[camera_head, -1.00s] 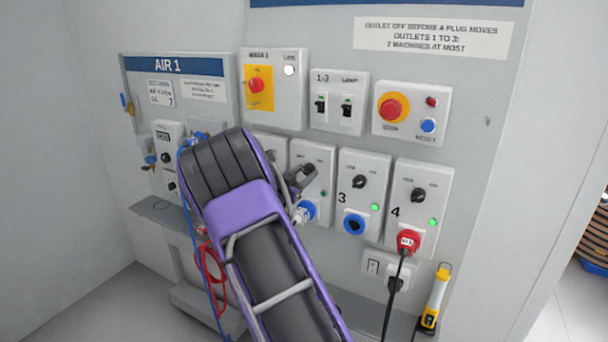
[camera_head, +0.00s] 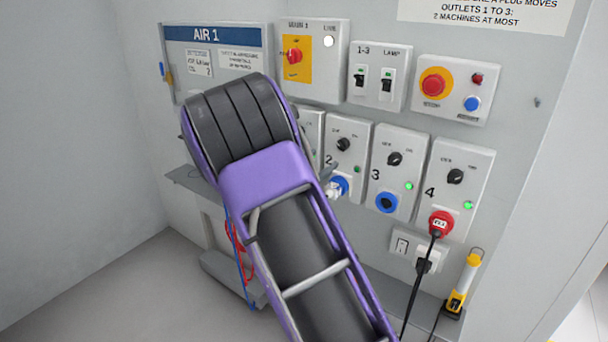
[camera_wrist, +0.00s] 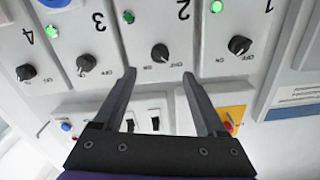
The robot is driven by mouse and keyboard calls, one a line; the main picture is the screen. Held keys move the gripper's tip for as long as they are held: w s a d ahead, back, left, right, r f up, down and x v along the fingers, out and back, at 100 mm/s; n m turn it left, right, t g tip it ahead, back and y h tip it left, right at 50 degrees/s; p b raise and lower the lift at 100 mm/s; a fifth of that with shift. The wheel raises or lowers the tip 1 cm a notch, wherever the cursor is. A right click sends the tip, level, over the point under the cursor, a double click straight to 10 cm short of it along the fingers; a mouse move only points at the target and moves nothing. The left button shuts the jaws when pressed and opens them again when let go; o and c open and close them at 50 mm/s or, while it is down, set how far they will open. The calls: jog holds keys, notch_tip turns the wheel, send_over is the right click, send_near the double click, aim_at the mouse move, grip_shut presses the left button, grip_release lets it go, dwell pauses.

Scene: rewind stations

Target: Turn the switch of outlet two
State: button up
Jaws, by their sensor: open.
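The black rotary switch of outlet two (camera_wrist: 160,52) shows in the wrist view, which is upside down, ahead of and between my fingertips. My gripper (camera_wrist: 159,73) is open and empty, its two dark fingers apart; contact with the knob does not show. In the head view the outlet two switch (camera_head: 343,143) sits at the top of its grey box, right of my arm. Its lamp (camera_wrist: 128,17) looks dark green and dull. A blue connector (camera_head: 338,187) lies below, partly hidden by my arm. The gripper is mostly hidden in the head view.
Outlet three's switch (camera_wrist: 86,63) and outlet one's switch (camera_wrist: 240,45) stand on either side. Outlet four has a red plug (camera_head: 440,224) with a black cable. Above are a lamp box with two rockers (camera_head: 378,76) and a red emergency button (camera_head: 436,83).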

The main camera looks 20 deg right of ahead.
jog(key=v, duration=0.7)
jog(key=shift+s+a, duration=0.15)
jog(key=shift+a, duration=0.1)
